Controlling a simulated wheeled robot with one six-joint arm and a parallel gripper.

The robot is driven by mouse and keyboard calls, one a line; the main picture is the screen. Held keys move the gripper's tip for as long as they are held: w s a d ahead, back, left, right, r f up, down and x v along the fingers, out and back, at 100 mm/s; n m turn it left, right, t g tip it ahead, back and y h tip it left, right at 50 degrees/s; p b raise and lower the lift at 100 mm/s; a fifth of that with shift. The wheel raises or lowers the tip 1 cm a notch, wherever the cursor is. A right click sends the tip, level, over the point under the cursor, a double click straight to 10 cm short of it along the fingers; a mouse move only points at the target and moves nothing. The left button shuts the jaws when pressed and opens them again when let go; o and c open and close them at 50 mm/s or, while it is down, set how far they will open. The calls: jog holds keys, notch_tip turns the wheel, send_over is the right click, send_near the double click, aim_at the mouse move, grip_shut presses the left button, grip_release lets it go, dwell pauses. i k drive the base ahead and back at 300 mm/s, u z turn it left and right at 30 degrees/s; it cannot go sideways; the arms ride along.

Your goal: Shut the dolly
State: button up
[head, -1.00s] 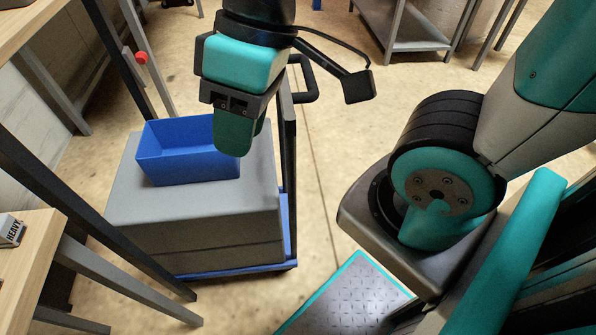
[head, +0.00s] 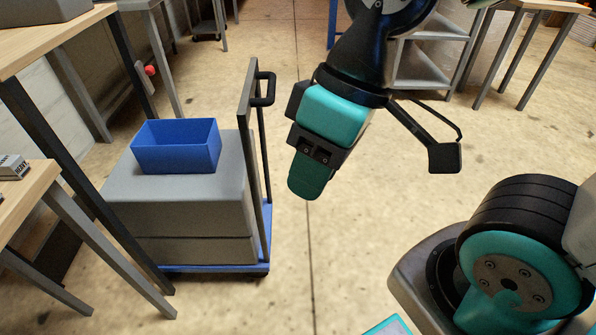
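The dolly (head: 262,268) stands on the floor at left, with a blue base and a dark upright handle frame (head: 252,130) on its right side. A black grip (head: 265,88) juts from the top of that frame. A grey box (head: 185,210) sits on the dolly, and an open blue bin (head: 178,158) stands on the box. My gripper (head: 308,192) points down in the air to the right of the handle frame, apart from it. Its fingers overlap in this view, so its opening does not show.
Wooden tables (head: 22,205) with grey and black legs stand close at left, partly in front of the dolly. A red knob (head: 150,70) is behind the bin. A grey shelf cart (head: 432,65) stands at the back. The floor (head: 300,265) right of the dolly is clear.

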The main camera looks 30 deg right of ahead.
aim_at(221, 221)
jog(key=z, duration=0.75)
jog(key=i, duration=0.85)
jog(key=u, duration=0.9)
